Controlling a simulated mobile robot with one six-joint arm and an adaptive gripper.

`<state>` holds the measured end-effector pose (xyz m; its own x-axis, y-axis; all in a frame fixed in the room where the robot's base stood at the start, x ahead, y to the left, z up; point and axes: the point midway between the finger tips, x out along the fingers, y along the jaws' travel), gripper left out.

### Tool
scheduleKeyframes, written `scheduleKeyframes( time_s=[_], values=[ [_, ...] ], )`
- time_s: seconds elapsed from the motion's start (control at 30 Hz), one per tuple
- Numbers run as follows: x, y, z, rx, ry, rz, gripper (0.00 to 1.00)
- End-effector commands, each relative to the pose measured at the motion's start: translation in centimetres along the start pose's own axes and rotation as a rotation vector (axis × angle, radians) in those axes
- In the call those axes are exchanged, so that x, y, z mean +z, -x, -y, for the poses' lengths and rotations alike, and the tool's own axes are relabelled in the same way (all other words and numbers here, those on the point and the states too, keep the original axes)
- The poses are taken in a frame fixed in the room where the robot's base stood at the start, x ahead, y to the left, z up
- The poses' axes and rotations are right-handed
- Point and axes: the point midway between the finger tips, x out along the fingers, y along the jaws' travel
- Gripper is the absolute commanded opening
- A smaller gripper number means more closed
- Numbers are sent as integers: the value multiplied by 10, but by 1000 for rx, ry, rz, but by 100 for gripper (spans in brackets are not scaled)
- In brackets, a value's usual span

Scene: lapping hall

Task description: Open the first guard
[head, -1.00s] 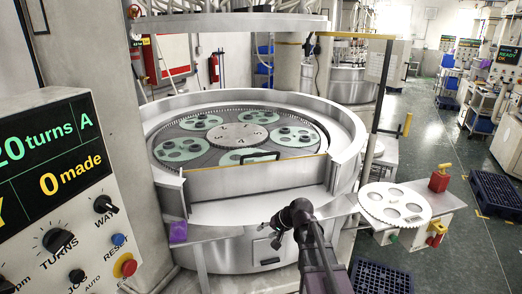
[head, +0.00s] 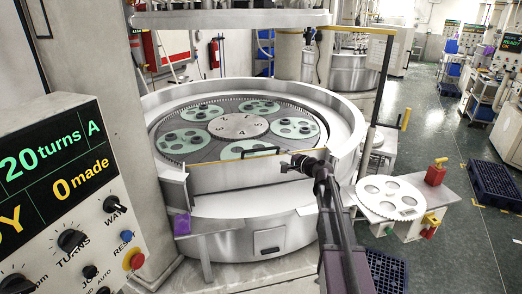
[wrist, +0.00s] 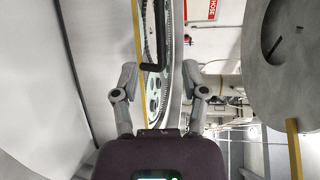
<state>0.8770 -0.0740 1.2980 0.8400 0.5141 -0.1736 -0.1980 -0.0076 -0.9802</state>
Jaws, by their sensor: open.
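The guard (head: 225,178) is a pale metal panel with a yellow top edge, standing upright across the front of the round lapping machine. A black bar handle (head: 262,152) sits at its top edge; it also shows in the wrist view (wrist: 157,40). My gripper (head: 288,165) is at the guard's top edge, just right of and below the handle in the head view. In the wrist view my gripper (wrist: 160,78) is open and empty, with the handle's near end just ahead between the fingertips. I cannot tell whether anything touches.
Green carriers (head: 248,148) lie on the machine's plate. A control panel (head: 70,200) stands at the left. A small table at the right holds a white toothed disc (head: 390,197) and a red-topped item (head: 436,172). A purple cloth (head: 182,224) lies at the left ledge.

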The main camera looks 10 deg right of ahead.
Motion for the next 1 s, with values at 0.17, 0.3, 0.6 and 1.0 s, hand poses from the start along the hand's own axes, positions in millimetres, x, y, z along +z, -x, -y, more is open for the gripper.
scheduleKeyframes(
  time_s=[0.17,0.3,0.6,1.0],
  values=[
    [0,-1,0,1,1,1,57],
    [0,-6,-1,2,2,1,57],
    [-2,-36,-1,2,3,1,57],
    [-3,-97,-1,2,2,1,57]
  ],
)
